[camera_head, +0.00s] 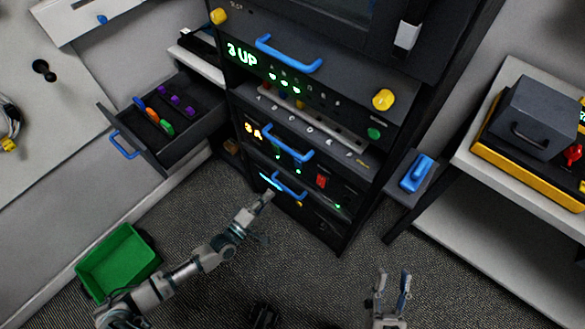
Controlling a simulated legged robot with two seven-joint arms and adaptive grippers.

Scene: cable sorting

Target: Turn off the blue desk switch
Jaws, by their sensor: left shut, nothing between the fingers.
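A blue switch (417,173) sits on a small dark shelf (402,194) to the right of the rack. Its on or off position cannot be told at this size. My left gripper (266,197) is shut and empty, in front of the lower part of the rack and close to its lowest blue handle (289,184). Whether it touches the rack is unclear. It is well to the left of the blue switch. My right gripper (392,281) is open and empty, its fingers pointing up the picture, below the switch and apart from it.
The dark rack (350,232) with lit panels and blue handles fills the middle. An open drawer (205,127) with colored items juts out at left. A green bin (118,262) stands on the floor. A white table (470,155) at right holds a black-and-yellow box (490,160).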

